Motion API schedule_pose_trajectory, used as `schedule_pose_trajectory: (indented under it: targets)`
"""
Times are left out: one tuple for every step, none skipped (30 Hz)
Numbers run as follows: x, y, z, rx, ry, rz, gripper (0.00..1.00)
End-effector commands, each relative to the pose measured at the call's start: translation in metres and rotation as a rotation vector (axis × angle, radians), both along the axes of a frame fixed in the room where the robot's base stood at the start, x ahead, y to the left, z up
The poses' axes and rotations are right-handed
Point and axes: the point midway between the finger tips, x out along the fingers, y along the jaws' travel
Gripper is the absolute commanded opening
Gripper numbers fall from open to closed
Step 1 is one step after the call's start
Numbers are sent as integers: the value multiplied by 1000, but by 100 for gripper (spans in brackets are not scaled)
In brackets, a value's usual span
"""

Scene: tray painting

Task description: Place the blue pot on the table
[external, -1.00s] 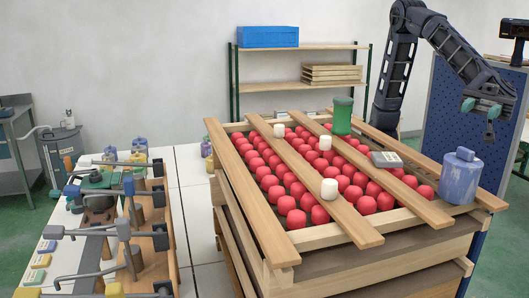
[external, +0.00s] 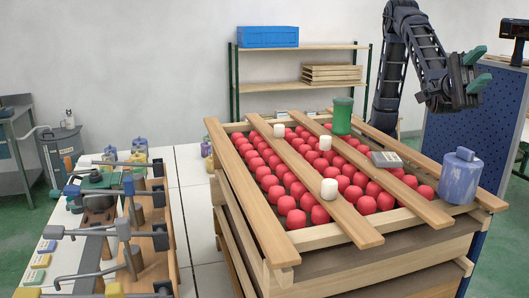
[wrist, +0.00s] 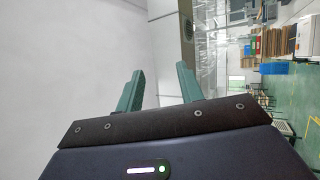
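The blue pot (external: 461,178), a lidded cylinder with a small knob on top, stands upright on the right front corner of the wooden rack of red balls. My gripper (external: 485,67) is raised high above and behind the pot, pointing right, with its green fingers apart and nothing between them. In the wrist view the gripper (wrist: 160,82) also shows two separated, empty fingers against the wall. A white table (external: 188,190) stands left of the rack. The pot is not in the wrist view.
The wooden rack (external: 363,234) holds several rows of red balls, with planks across it. A green can (external: 342,116), white cups (external: 329,189) and a grey box (external: 386,159) stand on it. A crowded bench with clamps (external: 110,228) is at left.

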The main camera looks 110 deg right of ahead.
Motion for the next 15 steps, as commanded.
schedule_pose_trajectory:
  targets:
    - [4, 0, 0, -47, -92, -3, 37]
    - [4, 0, 0, -77, -150, -4, 37]
    - [5, 0, -1, -116, -228, -5, 37]
    - [6, 0, -2, -145, -287, -6, 37]
    - [7, -1, -3, -174, -345, -7, 37]
    - [8, -1, -6, -212, -423, -8, 37]
    - [8, -1, -8, -241, -483, -8, 37]
    - [10, -2, -11, -270, -543, -9, 37]
    - [11, -3, -15, -308, -622, -10, 37]
    - [12, -4, -18, -336, -681, -9, 37]
    - [13, -5, -22, -364, -741, -9, 37]
    - [16, -7, -27, -400, -820, -9, 37]
    - [17, -8, -32, -428, -879, -8, 37]
    - [19, -10, -36, -454, -940, -7, 37]
    - [21, -12, -42, -486, -1016, -4, 37]
